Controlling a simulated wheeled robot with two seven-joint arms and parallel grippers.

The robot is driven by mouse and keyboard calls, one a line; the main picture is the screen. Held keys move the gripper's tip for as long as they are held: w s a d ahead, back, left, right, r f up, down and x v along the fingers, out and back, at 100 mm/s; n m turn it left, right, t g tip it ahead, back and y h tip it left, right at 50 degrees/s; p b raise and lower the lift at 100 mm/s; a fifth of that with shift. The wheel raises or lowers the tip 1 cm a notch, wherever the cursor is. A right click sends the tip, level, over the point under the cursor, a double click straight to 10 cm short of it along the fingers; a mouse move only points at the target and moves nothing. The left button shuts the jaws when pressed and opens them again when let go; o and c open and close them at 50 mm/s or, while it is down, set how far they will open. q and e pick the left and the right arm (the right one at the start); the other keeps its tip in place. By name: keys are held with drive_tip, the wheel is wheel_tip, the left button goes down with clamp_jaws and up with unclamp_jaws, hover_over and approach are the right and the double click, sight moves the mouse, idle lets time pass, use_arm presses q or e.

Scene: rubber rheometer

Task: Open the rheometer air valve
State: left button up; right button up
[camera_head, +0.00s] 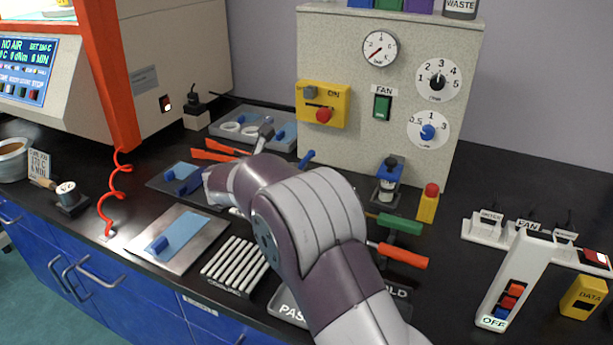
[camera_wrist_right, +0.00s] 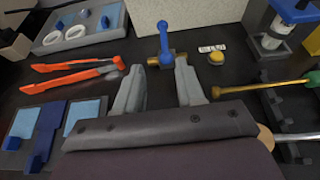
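The air valve (camera_wrist_right: 166,45) shows in the right wrist view as an upright blue lever on a brass body, at the foot of the beige cabinet. In the head view only its blue lever tip (camera_head: 307,157) shows beside my right arm; the rest is hidden. My right gripper (camera_wrist_right: 160,80) is open and empty. Its two grey fingers point toward the valve, which lies just beyond the fingertips, between their lines. I cannot tell whether they touch it. The rheometer's display (camera_head: 24,68) reads "NO AIR". My left gripper is not in view.
A BLEED button (camera_wrist_right: 215,57) sits right of the valve. A grey tray (camera_wrist_right: 84,27) stands behind the pliers. The beige cabinet (camera_head: 345,55) closes off the back.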

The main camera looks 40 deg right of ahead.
sight(302, 162)
drive_tip(key=d, duration=0.1)
drive_tip(key=d+f, duration=0.1)
drive_tip(key=d, duration=0.1)
drive_tip(key=shift+w+d, duration=0.2)
drive_tip(key=shift+d, duration=0.05)
drive_tip(key=x, duration=0.8)
drive_tip(key=shift+w+d+f, duration=0.15)
drive_tip(key=shift+w+f, duration=0.05)
drive_tip(key=shift+w, duration=0.2)
drive_tip(key=shift+c, duration=0.3)
drive_tip(key=shift+f, duration=0.1)
clamp_jaws()
